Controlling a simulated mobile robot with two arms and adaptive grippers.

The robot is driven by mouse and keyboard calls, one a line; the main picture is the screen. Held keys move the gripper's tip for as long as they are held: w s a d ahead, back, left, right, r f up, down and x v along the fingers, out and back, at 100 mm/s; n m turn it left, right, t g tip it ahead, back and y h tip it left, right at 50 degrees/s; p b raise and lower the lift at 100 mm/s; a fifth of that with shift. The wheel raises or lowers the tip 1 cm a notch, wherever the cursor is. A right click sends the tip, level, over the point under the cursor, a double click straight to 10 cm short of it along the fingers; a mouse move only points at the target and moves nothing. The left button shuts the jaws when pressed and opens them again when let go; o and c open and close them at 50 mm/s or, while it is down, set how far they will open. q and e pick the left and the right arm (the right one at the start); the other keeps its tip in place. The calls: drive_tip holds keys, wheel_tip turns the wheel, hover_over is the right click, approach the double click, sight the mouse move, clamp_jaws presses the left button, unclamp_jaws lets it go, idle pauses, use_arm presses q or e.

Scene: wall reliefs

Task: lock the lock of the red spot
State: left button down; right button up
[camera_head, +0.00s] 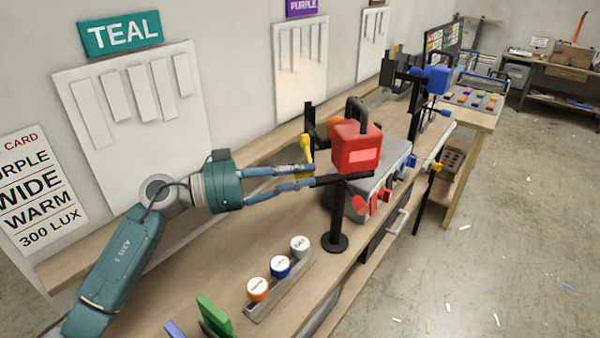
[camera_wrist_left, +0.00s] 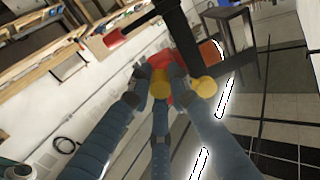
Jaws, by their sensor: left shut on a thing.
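My left gripper (camera_head: 312,175) reaches in from the left, just left of the lock. In the left wrist view the fingertips (camera_wrist_left: 157,85) meet around the yellow piece, whose round knob (camera_wrist_left: 205,87) sticks out to the right. Red shows just beyond the fingertips there. I cannot tell whether the yellow piece touches the lock. My right gripper is not in view.
A grey box (camera_head: 390,172) with red pieces (camera_head: 365,203) on its front stands behind the stand. A rack (camera_head: 282,285) of three labelled caps lies nearer, beside a green piece (camera_head: 213,315).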

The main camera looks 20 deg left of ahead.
use_arm(q)
drive_tip(key=shift+w+a+f+m+b, duration=0.2)
drive_tip(key=shift+w+a+f+m, duration=0.15)
drive_tip(key=shift+m, duration=0.7)
drive_tip(key=shift+w+a+f+m+b, duration=0.2)
drive_tip(key=shift+w+f+m, duration=0.25)
drive_tip(key=shift+m, duration=0.65)
drive_tip(key=shift+w+a+f+m+b, duration=0.15)
drive_tip(key=shift+w+a+f+m, duration=0.25)
drive_tip(key=shift+m, duration=0.65)
drive_tip(key=shift+d+r, duration=0.1)
drive_tip(key=c, duration=1.6)
unclamp_jaws()
drive_tip(key=shift+w, duration=0.15)
drive_tip(key=shift+r, duration=0.1)
drive_tip(key=shift+v, duration=3.85)
